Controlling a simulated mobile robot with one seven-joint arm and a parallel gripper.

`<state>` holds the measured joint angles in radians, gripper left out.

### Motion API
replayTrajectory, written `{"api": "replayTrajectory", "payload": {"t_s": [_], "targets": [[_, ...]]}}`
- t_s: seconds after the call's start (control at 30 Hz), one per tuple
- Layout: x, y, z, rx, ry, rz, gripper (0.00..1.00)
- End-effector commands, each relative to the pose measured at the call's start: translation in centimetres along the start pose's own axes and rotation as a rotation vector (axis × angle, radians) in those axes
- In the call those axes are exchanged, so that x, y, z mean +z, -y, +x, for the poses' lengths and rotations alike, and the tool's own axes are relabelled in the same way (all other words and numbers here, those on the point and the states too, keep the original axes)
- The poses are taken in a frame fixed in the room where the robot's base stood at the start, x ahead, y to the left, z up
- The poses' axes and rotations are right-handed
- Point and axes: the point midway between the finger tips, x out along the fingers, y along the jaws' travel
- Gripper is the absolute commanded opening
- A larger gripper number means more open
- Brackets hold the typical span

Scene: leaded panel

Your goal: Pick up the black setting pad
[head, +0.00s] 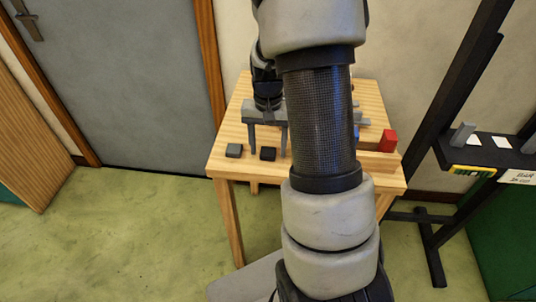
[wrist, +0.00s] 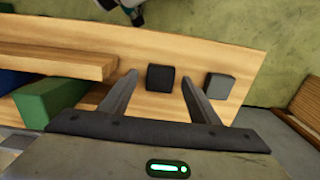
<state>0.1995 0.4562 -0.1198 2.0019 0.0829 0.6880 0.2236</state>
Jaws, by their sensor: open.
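The black setting pad (head: 268,154) is a small dark square block lying on the wooden table near its front edge. In the wrist view the black pad (wrist: 160,77) shows between the tips of my two fingers. My gripper (head: 268,148) is open and empty, pointing down over the table, one finger to each side of the pad. It also shows in the wrist view (wrist: 158,84). I cannot tell exactly how high the fingertips are above the tabletop. A similar, lighter grey pad (head: 234,150) lies just left of the black one; in the wrist view this grey pad (wrist: 220,87) is to the right.
The wooden table (head: 222,165) carries a red block (head: 388,140) at its right. In the wrist view a green block (wrist: 50,98) and a wooden strip (wrist: 60,60) lie left of my fingers. A dark stand (head: 440,150) is right of the table. My arm hides the table's middle.

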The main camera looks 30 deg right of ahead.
Motion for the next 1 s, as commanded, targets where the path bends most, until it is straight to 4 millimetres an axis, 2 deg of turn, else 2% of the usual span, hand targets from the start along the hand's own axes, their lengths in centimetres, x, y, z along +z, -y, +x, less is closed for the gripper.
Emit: {"api": "replayTrajectory", "payload": {"t_s": [0.23, 0.27, 0.5, 0.77, 0.87, 1.0], "targets": [[0.0, 0.0, 0.2, 0.0, 0.0, 0.0, 0.56], [0.0, 0.0, 0.2, 0.0, 0.0, 0.0, 0.53], [0.0, 0.0, 0.2, 0.0, 0.0, -0.001, 0.12], [0.0, 0.0, -0.1, 0.0, -0.001, -0.001, 0.12], [-0.1, 0.1, -1.1, -0.001, -0.002, -0.001, 0.12], [-0.1, 0.1, -3.8, -0.002, -0.005, -0.001, 0.12]]}}
